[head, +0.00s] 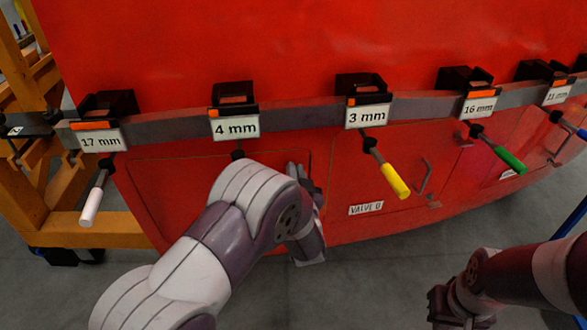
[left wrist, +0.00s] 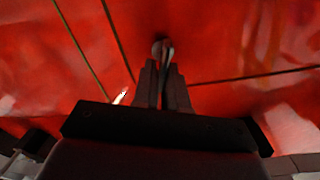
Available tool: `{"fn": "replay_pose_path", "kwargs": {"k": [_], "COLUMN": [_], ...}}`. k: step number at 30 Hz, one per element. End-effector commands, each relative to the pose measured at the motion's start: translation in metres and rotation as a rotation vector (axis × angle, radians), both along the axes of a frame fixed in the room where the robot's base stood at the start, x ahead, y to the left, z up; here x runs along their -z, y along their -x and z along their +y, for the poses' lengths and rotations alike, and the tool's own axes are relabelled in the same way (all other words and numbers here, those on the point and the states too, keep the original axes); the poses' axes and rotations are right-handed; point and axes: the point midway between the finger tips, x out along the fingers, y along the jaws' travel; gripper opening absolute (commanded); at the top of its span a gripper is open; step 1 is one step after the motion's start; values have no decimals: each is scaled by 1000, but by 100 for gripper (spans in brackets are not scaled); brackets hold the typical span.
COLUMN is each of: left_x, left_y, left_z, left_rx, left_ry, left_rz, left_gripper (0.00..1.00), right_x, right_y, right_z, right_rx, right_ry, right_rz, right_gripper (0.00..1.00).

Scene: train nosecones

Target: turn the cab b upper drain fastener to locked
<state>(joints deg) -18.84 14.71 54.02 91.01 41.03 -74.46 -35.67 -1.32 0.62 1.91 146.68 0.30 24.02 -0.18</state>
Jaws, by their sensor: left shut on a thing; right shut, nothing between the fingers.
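My left gripper (head: 297,172) is at the red nosecone panel (head: 350,165), mostly hidden behind my own left forearm in the head view. In the left wrist view my left gripper (left wrist: 163,62) is shut on a small dark fastener (left wrist: 163,46) that sticks out from the red surface near panel seams. Only the fastener's tip shows between the fingers, so its turn angle cannot be told. No label naming it is readable. My right gripper (head: 440,308) is shut and empty, low at the right, away from the panel.
A grey rail (head: 290,117) crosses the nosecone, with black holders and tools hanging under size labels. A yellow-handled tool (head: 396,181), a green-handled tool (head: 509,159) and a white-handled tool (head: 92,205) hang there. A "VALVE U" label (head: 366,208) is right of my left gripper. An orange frame (head: 90,232) stands left.

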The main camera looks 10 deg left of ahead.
Motion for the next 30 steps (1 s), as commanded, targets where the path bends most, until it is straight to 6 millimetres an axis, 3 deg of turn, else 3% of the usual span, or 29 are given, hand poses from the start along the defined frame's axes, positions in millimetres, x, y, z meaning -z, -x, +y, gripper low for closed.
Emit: {"fn": "replay_pose_path", "kwargs": {"k": [30], "left_x": [11], "left_y": [-4], "left_z": [-11], "left_rx": [2], "left_ry": [-878], "left_rz": [327], "left_gripper": [0], "right_x": [-51], "right_y": [0], "right_z": [0], "right_rx": [0], "right_ry": [0], "right_rz": [0], "right_gripper": [0]}}
